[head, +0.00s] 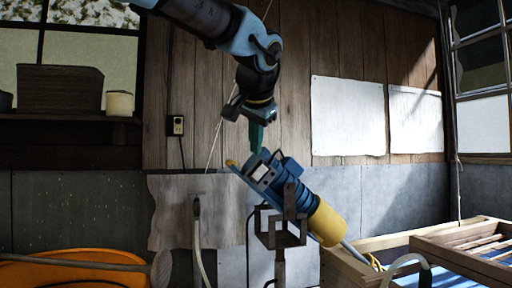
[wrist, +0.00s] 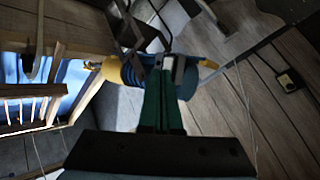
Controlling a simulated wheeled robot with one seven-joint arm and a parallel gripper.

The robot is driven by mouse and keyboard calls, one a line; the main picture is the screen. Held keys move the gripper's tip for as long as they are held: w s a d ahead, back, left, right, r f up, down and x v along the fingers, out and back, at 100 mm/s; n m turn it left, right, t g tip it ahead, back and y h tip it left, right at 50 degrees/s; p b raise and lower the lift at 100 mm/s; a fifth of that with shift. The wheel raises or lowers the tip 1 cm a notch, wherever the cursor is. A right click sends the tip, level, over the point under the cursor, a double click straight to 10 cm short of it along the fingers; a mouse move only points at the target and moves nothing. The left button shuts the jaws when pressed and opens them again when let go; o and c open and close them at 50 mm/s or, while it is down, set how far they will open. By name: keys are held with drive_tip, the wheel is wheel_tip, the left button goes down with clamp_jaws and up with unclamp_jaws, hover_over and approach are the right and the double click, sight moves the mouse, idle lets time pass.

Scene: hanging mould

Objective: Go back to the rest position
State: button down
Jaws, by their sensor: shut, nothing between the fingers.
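My gripper (head: 256,137) points down in the head view, with its fingers just above a blue and yellow tool-like device (head: 290,190). In the wrist view its green fingers (wrist: 162,82) are together and hold nothing. The device lies tilted in a dark metal bracket (head: 281,232), its yellow end low on the right. The device also shows in the wrist view (wrist: 132,72), right beyond the fingertips. Whether the fingertips touch it I cannot tell.
A wooden frame (head: 455,232) with slats stands at the lower right. An orange tub (head: 75,262) with a wooden handle across it is at the lower left. A thin cord (head: 216,140) hangs left of my gripper. A shelf (head: 70,118) juts from the left wall.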

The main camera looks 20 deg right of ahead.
drive_tip(key=w+a+f+n+g+y+p, duration=0.1)
drive_tip(key=w+a+f+n+g, duration=0.1)
drive_tip(key=a+f, duration=0.7)
drive_tip(key=w+a+f+n+g+y+p, duration=0.1)
drive_tip(key=w+a+f+n+y, duration=0.15)
drive_tip(key=a+f, duration=0.6)
drive_tip(key=s+a+f+n+g, duration=0.2)
drive_tip(key=s+a+f+n, duration=0.1)
drive_tip(key=a+f, duration=0.4)
drive_tip(key=s+a+f+n+g+p, duration=0.1)
drive_tip(key=s+a+f+n, duration=0.3)
drive_tip(key=f, duration=0.6)
drive_tip(key=s+a, duration=0.2)
drive_tip(key=a, duration=0.1)
drive_tip(key=shift+s+a+f+g, duration=0.2)
drive_tip(key=shift+f+g, duration=0.05)
drive_tip(key=shift+g, duration=0.15)
